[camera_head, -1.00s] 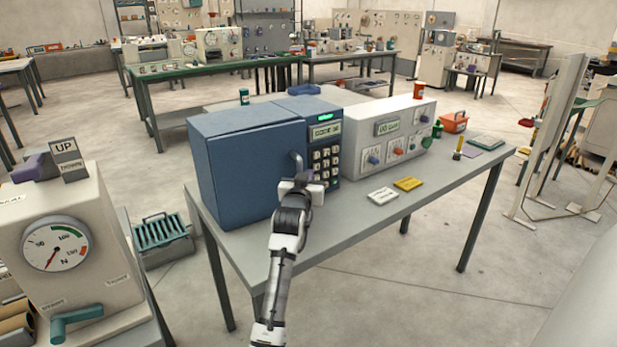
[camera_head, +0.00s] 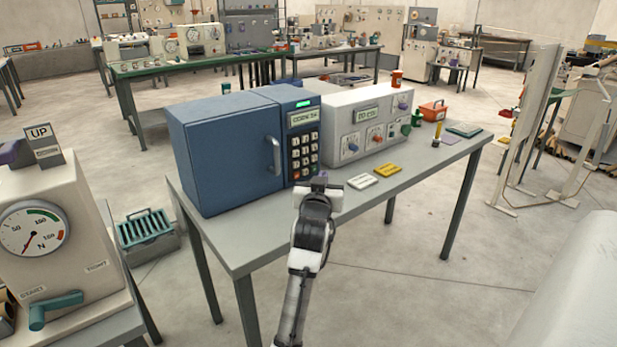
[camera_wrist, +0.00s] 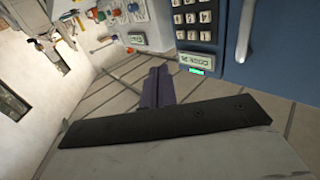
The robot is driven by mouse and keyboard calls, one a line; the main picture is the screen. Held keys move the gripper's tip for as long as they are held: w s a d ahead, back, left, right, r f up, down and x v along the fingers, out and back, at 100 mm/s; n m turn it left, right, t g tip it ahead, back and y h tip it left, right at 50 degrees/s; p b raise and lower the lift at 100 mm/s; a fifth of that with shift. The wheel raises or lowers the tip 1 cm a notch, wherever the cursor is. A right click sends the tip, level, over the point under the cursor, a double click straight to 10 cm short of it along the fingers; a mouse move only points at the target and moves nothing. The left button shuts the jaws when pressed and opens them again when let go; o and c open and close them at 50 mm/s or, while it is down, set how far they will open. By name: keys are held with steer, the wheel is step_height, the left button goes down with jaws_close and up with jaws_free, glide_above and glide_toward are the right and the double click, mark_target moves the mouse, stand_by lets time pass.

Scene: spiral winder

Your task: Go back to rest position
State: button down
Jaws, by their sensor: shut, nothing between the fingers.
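My gripper (camera_head: 320,188) is in front of the table's front edge in the head view, apart from the blue cabinet (camera_head: 225,155). Its fingers (camera_wrist: 158,88) are together and empty in the wrist view. The cabinet has a grey door handle (camera_head: 275,156) and a keypad panel (camera_head: 303,152) with a lit display on its right side. The door looks shut. The handle (camera_wrist: 245,30) and keypad (camera_wrist: 195,18) also show in the wrist view, tilted.
A white control box (camera_head: 365,128) stands right of the cabinet on the grey table (camera_head: 225,235). A white card (camera_head: 362,181) and a yellow card (camera_head: 387,170) lie before it. A gauge machine (camera_head: 75,235) stands at the left.

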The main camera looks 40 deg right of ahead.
steer(key=shift+s, duration=0.25)
